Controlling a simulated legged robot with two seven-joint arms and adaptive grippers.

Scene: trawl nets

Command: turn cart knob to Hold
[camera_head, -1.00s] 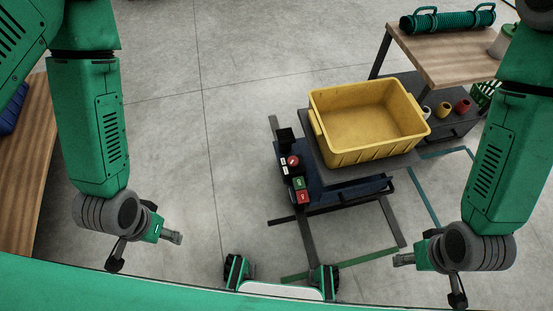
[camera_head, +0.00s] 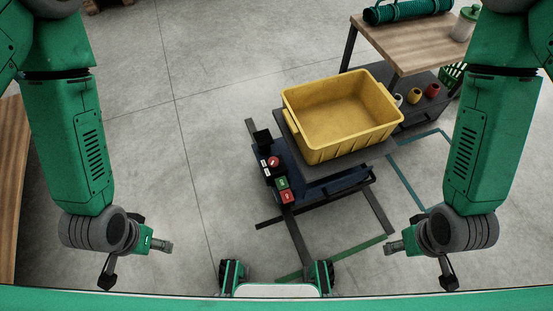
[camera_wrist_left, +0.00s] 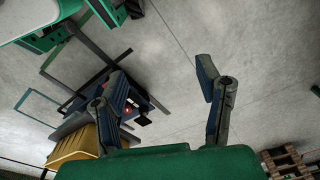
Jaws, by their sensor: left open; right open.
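The cart (camera_head: 325,176) is a dark, low frame ahead of me, right of centre, carrying a yellow bin. On its near-left edge is a control panel with a small round red knob (camera_head: 273,161). Small white labels beside the knob are too small to read. My right gripper (camera_head: 418,266) is open and empty, right of the cart. Neither touches the cart.
The yellow bin (camera_head: 343,115) looks empty. A wooden table (camera_head: 418,43) with a green rolled net (camera_head: 408,10) stands back right, beside a dark lower shelf with several spools. Another wooden top (camera_head: 12,200) is at far left. Floor left of the cart is clear.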

